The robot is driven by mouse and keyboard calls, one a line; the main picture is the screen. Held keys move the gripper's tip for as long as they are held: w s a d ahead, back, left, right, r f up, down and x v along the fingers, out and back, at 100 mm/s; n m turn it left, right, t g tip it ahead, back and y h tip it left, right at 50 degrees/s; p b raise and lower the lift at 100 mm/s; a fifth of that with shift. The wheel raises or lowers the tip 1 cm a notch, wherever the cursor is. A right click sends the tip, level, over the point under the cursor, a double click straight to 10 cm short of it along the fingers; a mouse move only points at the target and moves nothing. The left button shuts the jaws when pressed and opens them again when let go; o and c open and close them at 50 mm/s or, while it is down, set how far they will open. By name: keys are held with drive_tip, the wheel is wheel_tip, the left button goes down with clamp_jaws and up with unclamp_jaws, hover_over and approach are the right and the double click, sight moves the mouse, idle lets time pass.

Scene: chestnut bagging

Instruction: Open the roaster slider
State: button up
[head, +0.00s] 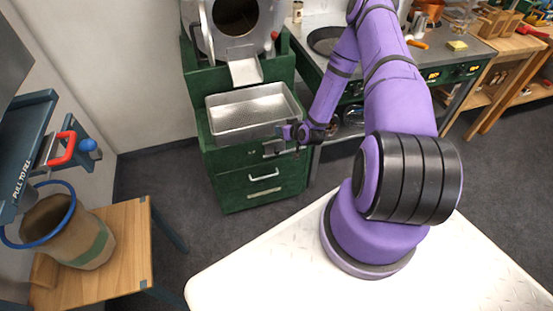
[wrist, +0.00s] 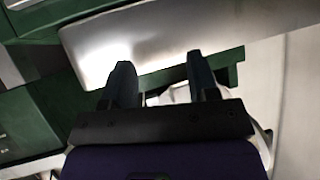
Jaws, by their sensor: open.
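The roaster (head: 237,22) stands at the top of the head view, with a round dark opening and a pale chute (head: 246,72) below it. A small red knob (head: 274,36) shows at its right side; I cannot tell whether it belongs to the slider. I cannot make out the slider's position. My gripper (head: 288,132) is open and empty, low by the right front corner of the metal tray (head: 222,130). In the wrist view my two fingers (wrist: 160,64) are apart, with the tray's smooth wall (wrist: 95,45) just beyond them.
The tray looks empty and sits on a green drawer cabinet (head: 230,190). A counter with a pan (head: 326,40) lies right of it. At left, a sack with a blue rim (head: 85,247) stands on a wooden stand under a dispenser with a red handle (head: 62,148).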

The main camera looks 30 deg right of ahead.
sight(278, 153)
drive_tip(key=s+a+f+m+t+h, duration=0.2)
drive_tip(key=s+a+f+m, duration=0.2)
drive_tip(key=s+f, duration=0.6)
drive_tip(key=x, duration=0.8)
drive_tip(key=f+x, duration=0.1)
drive_tip(key=x, duration=0.3)
drive_tip(key=shift+w, duration=0.15)
